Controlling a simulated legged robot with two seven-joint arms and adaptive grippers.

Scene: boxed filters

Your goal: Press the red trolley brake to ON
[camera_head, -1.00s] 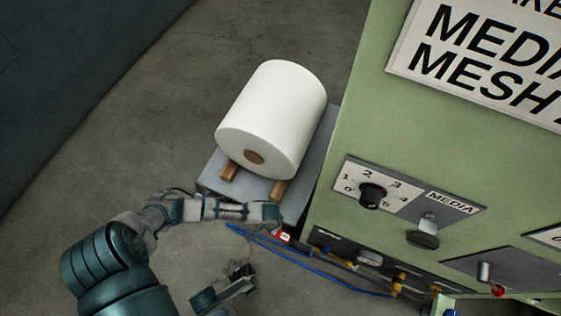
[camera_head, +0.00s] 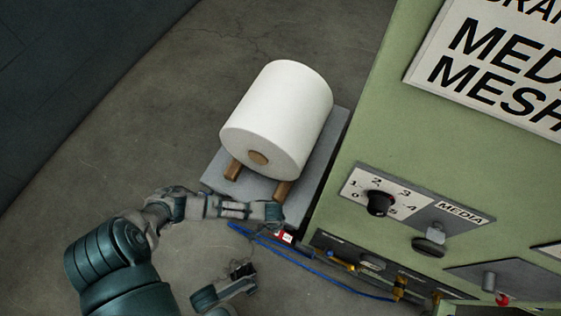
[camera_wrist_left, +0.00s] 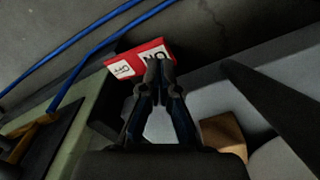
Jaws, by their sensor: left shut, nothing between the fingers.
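The red trolley brake (camera_head: 284,237) sits at the front edge of the grey trolley (camera_head: 325,140), just beyond my left gripper (camera_head: 274,215). In the left wrist view the red brake (camera_wrist_left: 122,62) shows a white OFF label on its left and an ON label on its right. My left gripper (camera_wrist_left: 158,68) is shut and empty, with its fingertips over the ON end and partly hiding that label. I cannot tell whether they touch it. What seems to be my right gripper (camera_head: 232,286) is low in the head view; its jaw state is unclear.
A white roll (camera_head: 280,112) lies on wooden supports (camera_head: 233,171) on the trolley. The green machine (camera_head: 365,150) with a dial (camera_head: 379,203) stands to the right. Blue hoses (camera_head: 300,262) run near the brake. Open floor (camera_head: 120,150) lies to the left.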

